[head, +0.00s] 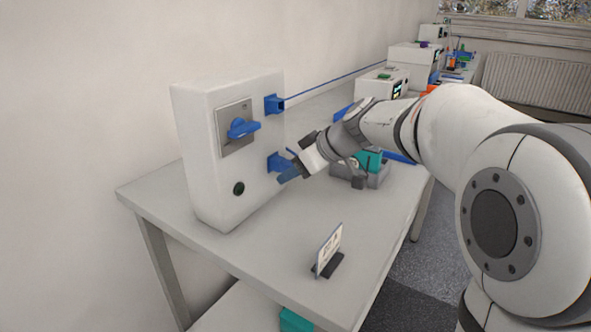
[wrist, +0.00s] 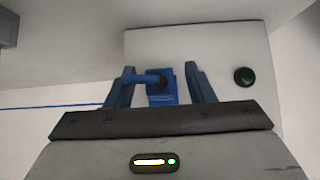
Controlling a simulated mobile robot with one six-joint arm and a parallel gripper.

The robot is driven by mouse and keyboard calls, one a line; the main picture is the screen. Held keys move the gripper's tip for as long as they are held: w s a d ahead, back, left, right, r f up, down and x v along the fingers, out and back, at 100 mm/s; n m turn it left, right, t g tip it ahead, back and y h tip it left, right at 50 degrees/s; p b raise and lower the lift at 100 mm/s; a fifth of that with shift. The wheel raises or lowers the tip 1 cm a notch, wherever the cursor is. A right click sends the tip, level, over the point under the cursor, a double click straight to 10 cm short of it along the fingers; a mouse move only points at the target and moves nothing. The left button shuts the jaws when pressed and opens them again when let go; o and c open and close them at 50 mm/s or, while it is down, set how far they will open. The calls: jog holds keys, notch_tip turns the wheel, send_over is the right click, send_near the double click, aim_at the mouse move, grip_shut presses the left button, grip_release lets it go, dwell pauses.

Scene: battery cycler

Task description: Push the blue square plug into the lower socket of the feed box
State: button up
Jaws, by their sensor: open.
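The white feed box (head: 205,135) stands at the left end of the bench. Its side carries an upper blue socket (head: 273,104) and a lower blue socket (head: 274,162). My gripper (head: 289,174) is at the lower socket, pointing at the box. In the wrist view, my gripper (wrist: 158,82) is open, with one finger on each side of the blue square plug (wrist: 161,94). A short blue piece runs left from the plug, by the left finger. Gaps show on both sides of the plug. How deep it sits in the socket cannot be told.
A blue rotary handle (head: 243,128) and a dark green button (head: 239,188) are on the box's front. A blue cable (head: 335,82) runs from the upper socket toward devices behind. A small sign (head: 328,250) stands near the front edge. A teal-topped grey fixture (head: 369,165) is beneath my arm.

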jog(key=v, duration=0.7)
jog(key=s+d+m+g+h+p, duration=0.1)
jog(key=s+d+m+h+p, duration=0.3)
jog(key=s+p, duration=0.4)
jog(key=s+d+m+g+h+p, duration=0.1)
jog(key=s+d+m+h+p, duration=0.2)
jog(key=s, duration=1.2)
jog(key=d+m+p, duration=0.3)
jog(key=m+p, duration=0.1)
jog(key=p, duration=0.2)
jog(key=shift+s+d+g+h, duration=0.3)
jog(key=shift+d+h, duration=0.1)
